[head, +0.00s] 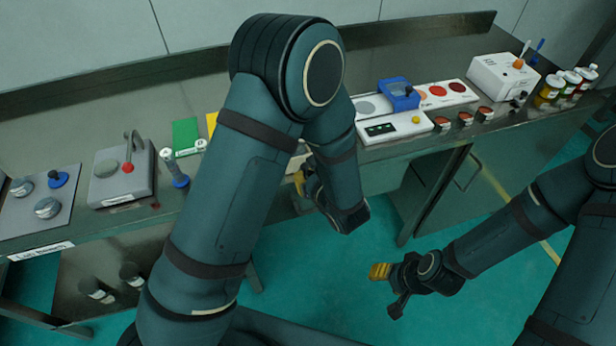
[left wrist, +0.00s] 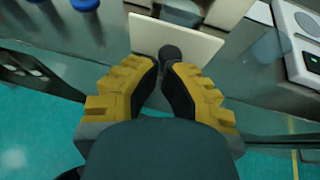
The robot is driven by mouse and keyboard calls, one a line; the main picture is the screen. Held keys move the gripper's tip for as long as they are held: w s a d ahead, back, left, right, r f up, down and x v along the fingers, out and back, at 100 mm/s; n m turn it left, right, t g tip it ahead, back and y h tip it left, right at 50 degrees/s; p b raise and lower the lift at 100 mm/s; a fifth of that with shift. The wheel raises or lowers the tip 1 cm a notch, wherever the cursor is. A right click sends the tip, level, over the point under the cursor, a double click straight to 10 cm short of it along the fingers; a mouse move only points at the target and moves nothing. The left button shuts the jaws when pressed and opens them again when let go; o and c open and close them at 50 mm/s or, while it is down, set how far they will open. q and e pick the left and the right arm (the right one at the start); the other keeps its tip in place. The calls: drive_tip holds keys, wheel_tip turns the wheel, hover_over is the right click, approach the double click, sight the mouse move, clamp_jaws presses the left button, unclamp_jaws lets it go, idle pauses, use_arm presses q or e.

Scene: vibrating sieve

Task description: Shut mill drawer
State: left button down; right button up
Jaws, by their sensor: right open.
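The mill drawer's pale flat front (left wrist: 145,36) is in the left wrist view, with a dark round knob (left wrist: 170,54) on it. In the head view my left gripper (head: 303,185) is at the bench's front edge, partly hidden by my left arm. That arm also hides most of the mill and drawer there. My right gripper (head: 388,287) is open and empty, over the floor in front of the bench.
On the bench (head: 60,125), a grey box with a red knob (head: 122,172) and a panel with metal knobs (head: 40,205) stand left. Dark bottles sit on the lower shelf.

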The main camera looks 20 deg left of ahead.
use_arm(q)
drive_tip(key=w+a, duration=0.1)
drive_tip(key=w, duration=0.1)
drive_tip(key=w+a+b, duration=0.1)
drive_tip(key=w+a, duration=0.1)
drive_tip(key=w, duration=0.1)
drive_tip(key=w+a, duration=0.2)
drive_tip(key=shift+w+a+b, duration=0.1)
drive_tip(key=shift+w+b, duration=0.1)
drive_tip(key=shift+b, duration=0.1)
use_arm(e)
drive_tip(key=shift+s+f, duration=0.3)
drive_tip(key=shift+f, duration=0.55)
